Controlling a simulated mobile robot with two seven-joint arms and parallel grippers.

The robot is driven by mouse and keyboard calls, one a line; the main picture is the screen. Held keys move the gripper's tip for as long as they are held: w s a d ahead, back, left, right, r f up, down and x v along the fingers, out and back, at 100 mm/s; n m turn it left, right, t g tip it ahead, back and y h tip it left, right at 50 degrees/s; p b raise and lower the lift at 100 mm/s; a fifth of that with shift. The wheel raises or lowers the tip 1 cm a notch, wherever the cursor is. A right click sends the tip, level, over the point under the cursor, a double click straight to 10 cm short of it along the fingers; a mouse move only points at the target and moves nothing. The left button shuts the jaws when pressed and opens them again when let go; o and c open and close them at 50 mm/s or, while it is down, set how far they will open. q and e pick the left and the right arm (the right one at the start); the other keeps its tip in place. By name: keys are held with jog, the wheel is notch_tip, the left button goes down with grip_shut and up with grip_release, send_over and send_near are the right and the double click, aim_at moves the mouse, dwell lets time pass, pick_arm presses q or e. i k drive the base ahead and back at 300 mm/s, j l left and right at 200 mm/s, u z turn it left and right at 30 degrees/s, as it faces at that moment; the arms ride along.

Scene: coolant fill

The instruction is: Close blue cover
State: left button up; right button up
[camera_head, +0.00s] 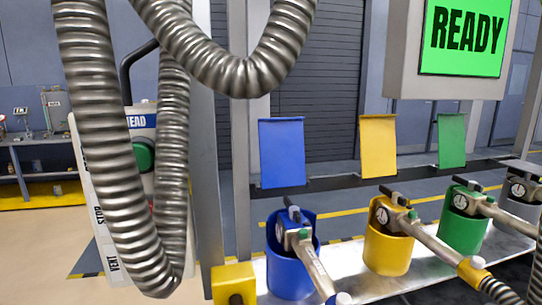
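The blue cover (281,152) is a flat blue panel. It stands upright at the dark rail, behind and above the blue holder (291,270).
A yellow cover (378,146) and a green cover (451,141) also stand upright, behind yellow (387,249) and green (463,230) holders with nozzles. Thick ribbed metal hoses (100,130) hang at the left and top. A green screen (465,37) reads READY.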

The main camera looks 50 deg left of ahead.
aim_at(282, 146)
jog(key=k+j+z, duration=0.15)
jog(key=j, duration=0.3)
jog(key=k+j+z, duration=0.2)
jog(key=j, duration=0.25)
jog(key=j+z, duration=0.15)
jog(key=j, duration=0.25)
jog(key=k+j+z, duration=0.2)
jog(key=j, duration=0.2)
jog(key=k+j+z, duration=0.15)
jog(key=j+z, duration=0.2)
jog(key=j, duration=0.4)
jog(key=j+z, duration=0.15)
jog(key=j, duration=0.45)
jog(key=k+j+z, duration=0.2)
jog(key=j, duration=0.4)
jog(key=j+z, duration=0.15)
jog(key=j, duration=0.45)
